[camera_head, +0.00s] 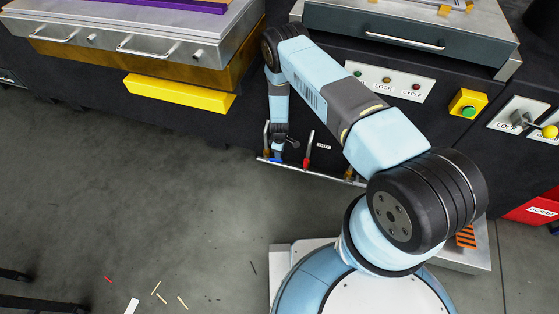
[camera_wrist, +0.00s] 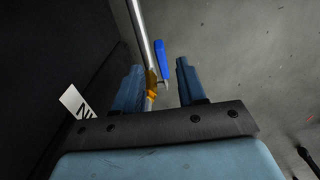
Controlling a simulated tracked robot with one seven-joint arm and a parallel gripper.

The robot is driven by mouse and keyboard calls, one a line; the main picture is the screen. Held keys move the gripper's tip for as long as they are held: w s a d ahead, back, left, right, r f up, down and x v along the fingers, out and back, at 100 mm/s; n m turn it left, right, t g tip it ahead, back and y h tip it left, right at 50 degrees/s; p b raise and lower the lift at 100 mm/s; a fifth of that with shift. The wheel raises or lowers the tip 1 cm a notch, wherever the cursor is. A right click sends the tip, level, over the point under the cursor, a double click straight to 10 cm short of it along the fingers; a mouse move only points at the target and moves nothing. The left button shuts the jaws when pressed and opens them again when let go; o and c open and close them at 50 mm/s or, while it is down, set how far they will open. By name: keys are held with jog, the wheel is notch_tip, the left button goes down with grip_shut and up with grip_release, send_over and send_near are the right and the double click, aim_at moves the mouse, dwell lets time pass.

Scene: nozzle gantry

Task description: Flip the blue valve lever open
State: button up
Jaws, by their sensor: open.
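The blue valve lever (camera_wrist: 160,58) shows in the wrist view beside a metal pipe (camera_wrist: 141,27), next to a brass valve body (camera_wrist: 151,82). My gripper (camera_wrist: 159,70) is open, with one finger on each side of the lever and valve. I see no clear contact between the fingers and the lever. In the head view my gripper (camera_head: 279,146) points down at the left end of the low pipe rail (camera_head: 318,173). The blue lever is mostly hidden there by my gripper.
A red lever (camera_head: 308,148) stands on the same rail to the right, with another brass fitting (camera_head: 349,173) beyond it. A white label (camera_wrist: 77,102) is on the dark wall. A yellow block (camera_head: 180,93) juts out at upper left. The floor at left is mostly clear, with small scraps.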

aim_at(272, 159)
jog(key=shift+f, duration=3.8)
grip_shut()
